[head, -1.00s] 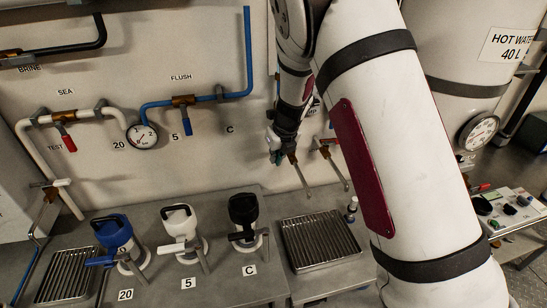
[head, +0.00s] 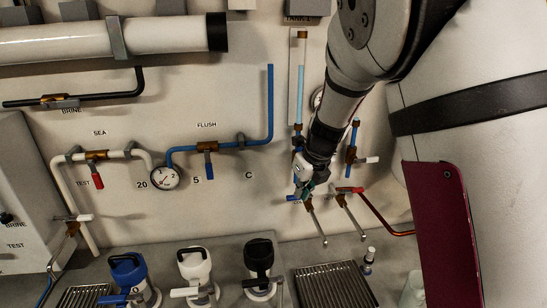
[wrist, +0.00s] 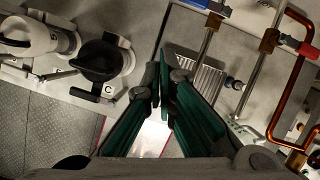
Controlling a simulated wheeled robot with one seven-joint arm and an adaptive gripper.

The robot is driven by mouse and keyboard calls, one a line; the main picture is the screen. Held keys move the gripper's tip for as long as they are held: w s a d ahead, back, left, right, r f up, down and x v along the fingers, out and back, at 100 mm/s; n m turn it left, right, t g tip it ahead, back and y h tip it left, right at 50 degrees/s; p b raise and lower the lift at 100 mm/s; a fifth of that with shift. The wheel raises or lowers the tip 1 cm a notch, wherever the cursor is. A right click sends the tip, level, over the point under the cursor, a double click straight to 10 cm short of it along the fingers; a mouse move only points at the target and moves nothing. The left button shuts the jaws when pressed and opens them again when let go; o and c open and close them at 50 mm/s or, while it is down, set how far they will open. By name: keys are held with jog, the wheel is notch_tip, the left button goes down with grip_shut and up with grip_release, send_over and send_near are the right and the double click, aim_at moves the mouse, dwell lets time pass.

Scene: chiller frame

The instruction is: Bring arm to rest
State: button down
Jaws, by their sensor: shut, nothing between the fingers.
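My arm reaches down across the right half of the head view. My gripper (head: 304,190) hangs in front of the wall piping, above the metal drip tray (head: 333,284). In the wrist view my gripper (wrist: 161,88) shows dark green fingers that meet at their tips. It is shut and empty. Below it in the wrist view lie the bench and part of the drip tray (wrist: 203,84). My gripper is apart from the containers on the bench.
Two taps with long spouts (head: 317,222) stick out near my gripper. A copper pipe (head: 385,218) runs at right. A small bottle (head: 368,258) stands by the tray.

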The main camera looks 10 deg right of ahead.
jog(key=s+d+r+n+y, duration=0.1)
jog(key=s+d+r+n, duration=0.1)
jog(key=s+r+n, duration=1.3)
jog(key=s+d+n+t+h+b, duration=0.1)
jog(key=s+d+n+h, duration=0.1)
jog(key=s+n, duration=1.4)
jog(key=shift+d+f+h, duration=0.3)
jog(key=shift+d+f, duration=0.15)
jog(key=shift+d, duration=0.05)
jog(key=shift+s, duration=0.1)
